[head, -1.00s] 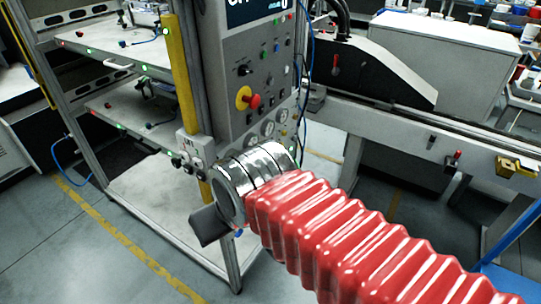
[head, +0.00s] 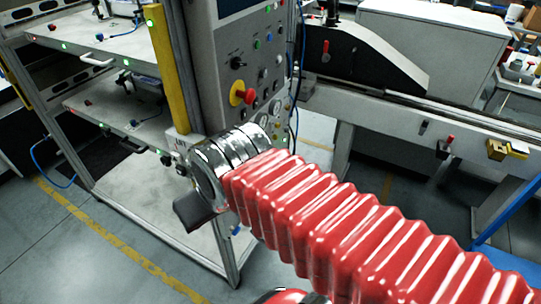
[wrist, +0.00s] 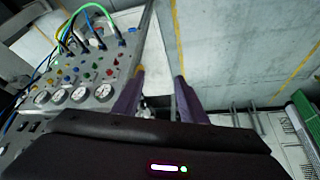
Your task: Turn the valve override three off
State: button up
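The control panel (head: 230,50) stands upright at the rack's front corner. A small box with dark knobs (head: 179,152) sits low beside it, partly hidden by my arm. I cannot read any label or tell which control is valve override three. In the wrist view, the panel (wrist: 85,80) has rows of small coloured knobs (wrist: 88,73) and gauges at the left. My gripper (wrist: 160,75) is open and empty, its two purple fingers apart, to the right of the panel. In the head view, one dark finger (head: 194,210) shows below the panel; the other is hidden.
A red emergency button on a yellow base (head: 243,94) is on the panel. Coloured cables (wrist: 88,22) rise from the panel's end. Rack shelves (head: 100,42) lie left, a conveyor rail (head: 440,110) right. Open floor (head: 80,255) is at front left.

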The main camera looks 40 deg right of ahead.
jog(key=w+d+f+m+y, duration=0.2)
jog(key=d+f+m+y, duration=0.3)
jog(key=d+f+m, duration=0.6)
jog(key=w+d+f+m+y, duration=0.35)
jog(key=d+f+m, duration=0.45)
jog(key=d+f, duration=0.45)
jog(key=w+d+m+t+h, duration=0.1)
jog(key=w+d+m+t, duration=0.1)
jog(key=d+m+t, duration=0.3)
jog(key=w+d+f+m+t+h, duration=0.1)
jog(key=w+d+m+t, duration=0.2)
jog(key=d, duration=0.9)
jog(key=m+t, duration=0.3)
jog(key=m, duration=0.1)
jog(key=shift+w+d+m+t, duration=0.3)
jog(key=shift+w+d+m, duration=0.05)
jog(key=shift+d+m, duration=0.05)
jog(key=shift+f, duration=0.1)
jog(key=x, duration=1.3)
jog(key=shift+w, duration=0.45)
jog(key=shift+f, duration=0.1)
jog(key=shift+c, duration=0.3)
